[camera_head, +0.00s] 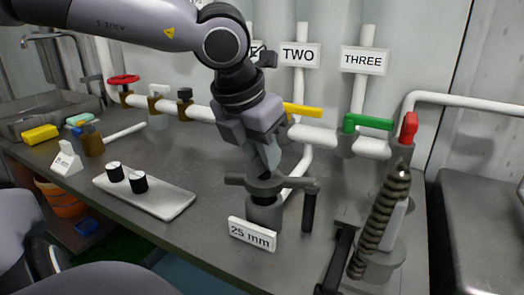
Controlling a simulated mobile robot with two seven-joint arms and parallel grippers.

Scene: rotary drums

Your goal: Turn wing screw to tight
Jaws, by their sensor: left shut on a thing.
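The wing screw (240,181) is a dark grey piece with flat wings. It sits on top of a short dark cylinder (264,215), behind a white "25 mm" label (252,235). My left gripper (269,166) reaches down from above, with its fingertips at the top of the wing screw. It is shut on the wing screw, and the fingers hide part of its middle. How far the screw is turned cannot be told. My right gripper is not in view.
A dark upright post (310,207) stands close to the screw's right. A ribbed spiral rod (382,215) stands further right. Pipes with a yellow lever (302,110) and a green lever (367,122) run behind. A white tray with knobs (165,202) lies left.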

